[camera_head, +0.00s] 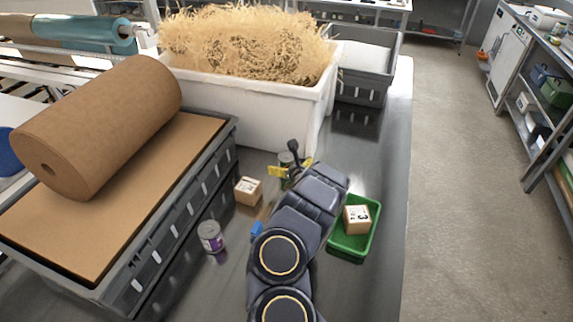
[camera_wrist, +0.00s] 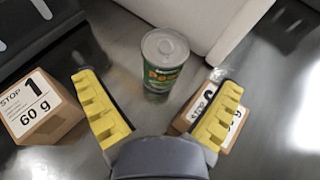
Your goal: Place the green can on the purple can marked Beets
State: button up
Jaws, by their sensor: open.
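The green can (camera_wrist: 162,68) stands upright on the grey metal table, in front of my gripper in the wrist view. In the head view the can (camera_head: 285,160) is partly hidden by my gripper (camera_head: 290,170). My gripper (camera_wrist: 157,112) is open, with yellow pads spread wide on both sides and nothing between them. The can is ahead of the fingertips, apart from them. The purple can (camera_head: 211,237) stands upright beside the dark crate at the left; its label is too small to read. It is not in the wrist view.
A box marked 1, 60 g (camera_wrist: 38,108) is left of my gripper; another 60 g box (camera_wrist: 205,108) is partly behind the right finger. A green tray (camera_head: 369,243) holds a small box (camera_head: 356,219). A white bin (camera_head: 250,118) of shredded paper and a dark crate (camera_head: 172,250) border the space.

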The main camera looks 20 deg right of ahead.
aim_at(285, 156)
jog(key=shift+x, duration=1.15)
jog(key=shift+w+d+f, duration=0.15)
jog(key=shift+w+d, duration=0.1)
jog(key=shift+w, duration=0.3)
jog(key=shift+w+d+f, duration=0.15)
jog(key=shift+w+d, duration=0.15)
jog(key=shift+w, duration=0.25)
jog(key=shift+x, duration=0.75)
jog(key=shift+w+f, duration=0.2)
jog(key=shift+w, duration=0.35)
jog(key=c, duration=1.3)
